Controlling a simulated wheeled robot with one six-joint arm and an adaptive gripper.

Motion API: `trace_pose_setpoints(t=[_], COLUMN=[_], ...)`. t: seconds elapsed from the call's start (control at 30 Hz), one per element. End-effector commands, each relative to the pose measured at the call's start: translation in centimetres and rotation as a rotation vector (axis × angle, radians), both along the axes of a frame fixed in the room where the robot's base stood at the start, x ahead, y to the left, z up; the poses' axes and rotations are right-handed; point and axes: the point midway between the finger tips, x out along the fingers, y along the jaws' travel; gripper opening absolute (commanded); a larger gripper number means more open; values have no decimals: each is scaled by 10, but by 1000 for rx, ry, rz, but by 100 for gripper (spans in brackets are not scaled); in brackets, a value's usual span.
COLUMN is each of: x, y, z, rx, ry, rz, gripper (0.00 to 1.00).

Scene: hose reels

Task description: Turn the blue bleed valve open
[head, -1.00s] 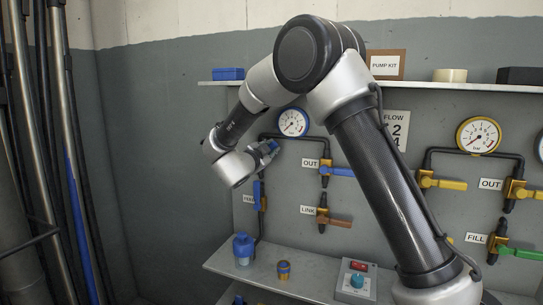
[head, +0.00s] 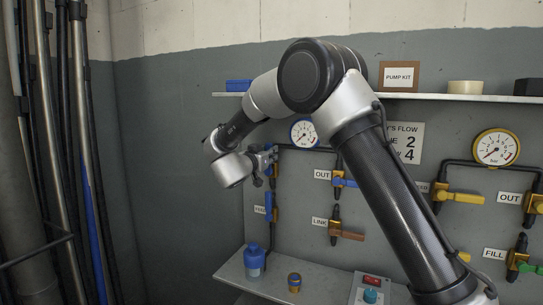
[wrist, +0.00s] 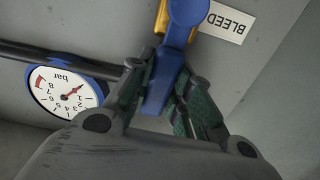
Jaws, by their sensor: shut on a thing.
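The blue bleed valve has a blue lever (wrist: 162,85) on a brass body (wrist: 161,18). In the wrist view, which is upside down, the lever runs from its round blue pivot down between the two fingers. A white BLEED label (wrist: 227,22) is beside the pivot. My gripper (wrist: 166,112) is shut on the lever, with dark green pads on either side of it. In the head view the blue lever (head: 268,203) stands roughly upright beneath my gripper (head: 269,178). The exact finger contact is too small to tell there.
A pressure gauge (head: 303,133) and its pipe are close to the right of my gripper. The OUT valve's blue lever (head: 345,183) and the orange LINK lever (head: 350,236) are farther right.

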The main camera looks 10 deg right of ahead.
Motion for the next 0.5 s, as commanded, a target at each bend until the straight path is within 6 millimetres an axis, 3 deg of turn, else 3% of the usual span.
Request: trace_pose_setpoints(t=[0.5], x=[2], y=[3], z=[-2], rx=[-40], ry=[32], rz=[1], gripper=[0])
